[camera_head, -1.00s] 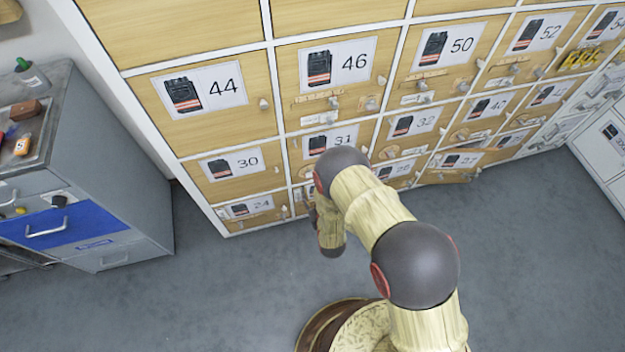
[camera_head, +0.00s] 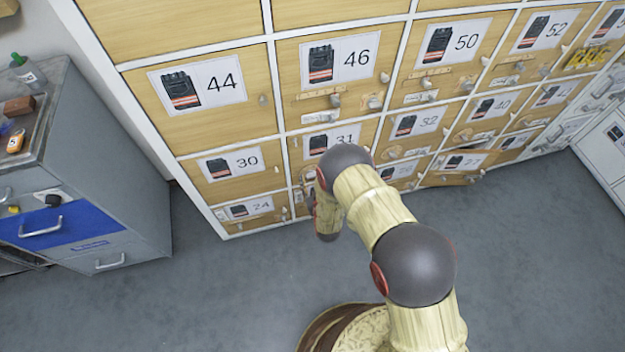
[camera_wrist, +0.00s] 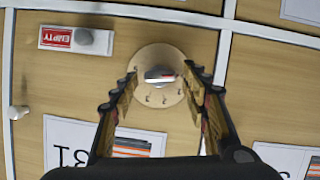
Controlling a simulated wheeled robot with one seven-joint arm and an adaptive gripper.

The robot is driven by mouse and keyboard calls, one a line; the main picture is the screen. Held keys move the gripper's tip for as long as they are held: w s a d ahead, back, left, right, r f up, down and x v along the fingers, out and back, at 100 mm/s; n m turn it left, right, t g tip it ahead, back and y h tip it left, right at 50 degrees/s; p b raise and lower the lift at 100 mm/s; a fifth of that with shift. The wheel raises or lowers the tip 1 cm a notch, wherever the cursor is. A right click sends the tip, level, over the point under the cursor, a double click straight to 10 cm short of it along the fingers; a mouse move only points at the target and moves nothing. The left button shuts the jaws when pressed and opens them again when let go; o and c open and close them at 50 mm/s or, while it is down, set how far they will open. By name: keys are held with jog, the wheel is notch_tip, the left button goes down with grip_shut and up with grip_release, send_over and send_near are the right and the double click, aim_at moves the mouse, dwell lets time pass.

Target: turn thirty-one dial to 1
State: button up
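The thirty-one locker door (camera_head: 297,160) shows in the head view, its lower part hidden behind my arm. In the wrist view, which is upside down, its number card (camera_wrist: 75,138) is partly cut off. The dial (camera_wrist: 160,75) is a round pale plate with small digits and a grey knob with a red mark, lying crosswise. My gripper (camera_wrist: 160,70) is open, with one finger on each side of the knob. I cannot tell whether the fingers touch it. In the head view my arm hides the dial and gripper.
A red EMPTY tag (camera_wrist: 56,37) sits beside a small grey knob (camera_wrist: 92,41) near the dial. A locker door near 27 (camera_head: 455,178) stands ajar at the lower right. A grey cabinet with a blue drawer (camera_head: 70,228) stands left. The floor (camera_head: 230,300) between is clear.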

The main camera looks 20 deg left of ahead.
jog(key=c, duration=1)
jog(key=shift+o, duration=0.2)
jog(key=shift+w+d+m+g+y, duration=0.2)
jog(key=shift+m+g+y, duration=0.3)
jog(key=shift+m+y, duration=0.5)
jog(key=shift+d+m+g+y, duration=0.15)
jog(key=shift+m+g+y, duration=0.35)
jog(key=shift+m, duration=1)
jog(key=o, duration=1.2)
jog(key=shift+c, duration=0.2)
